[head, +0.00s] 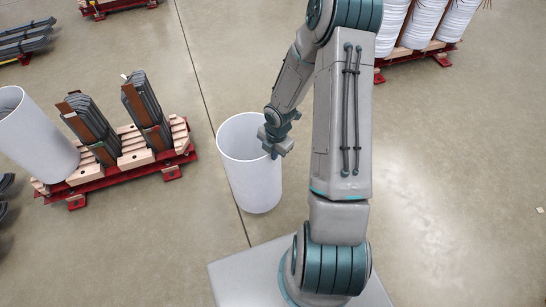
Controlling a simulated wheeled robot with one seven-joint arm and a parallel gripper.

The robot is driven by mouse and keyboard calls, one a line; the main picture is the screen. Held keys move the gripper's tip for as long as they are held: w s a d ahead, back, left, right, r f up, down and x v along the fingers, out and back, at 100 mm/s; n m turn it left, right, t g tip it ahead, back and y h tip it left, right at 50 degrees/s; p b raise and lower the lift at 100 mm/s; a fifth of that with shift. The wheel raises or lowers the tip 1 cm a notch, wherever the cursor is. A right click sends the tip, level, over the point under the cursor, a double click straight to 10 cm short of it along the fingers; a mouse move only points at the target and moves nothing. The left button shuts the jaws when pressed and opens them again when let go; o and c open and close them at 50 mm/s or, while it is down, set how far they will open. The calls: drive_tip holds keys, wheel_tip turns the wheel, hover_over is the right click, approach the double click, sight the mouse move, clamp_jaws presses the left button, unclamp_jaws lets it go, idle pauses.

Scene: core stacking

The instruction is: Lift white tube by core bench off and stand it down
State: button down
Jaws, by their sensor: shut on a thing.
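A white tube (253,183), hollow and open at the top, is upright in the middle of the head view, to the right of the core bench (183,148). My gripper (273,152) is shut on the right side of its rim. I cannot tell whether the tube's lower end touches the floor. The core bench has a red base with pale wooden slats and carries two dark stacks of core sheets (90,126). A second white tube (38,137) is tilted at the bench's left end, partly cut off by the picture edge.
Red pallets with white coils (428,22) stand at the top right. A red rack (118,5) is at the top left, and dark stacked bars (25,38) lie at the left edge.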

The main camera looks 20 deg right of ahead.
sight(273, 165)
drive_tip(key=shift+f+b, duration=3.65)
drive_tip(key=shift+f, duration=0.1)
drive_tip(key=c, duration=1.5)
unclamp_jaws()
drive_tip(key=r+p, duration=0.2)
drive_tip(key=r, duration=0.2)
drive_tip(key=r+p, duration=0.2)
drive_tip(key=r, duration=0.3)
drive_tip(key=s+d+r+p, duration=0.1)
drive_tip(key=r+p, duration=0.2)
drive_tip(key=r, duration=0.1)
drive_tip(key=shift+s+r, duration=0.1)
drive_tip(key=shift+r, duration=0.3)
drive_tip(key=shift+r, duration=0.1)
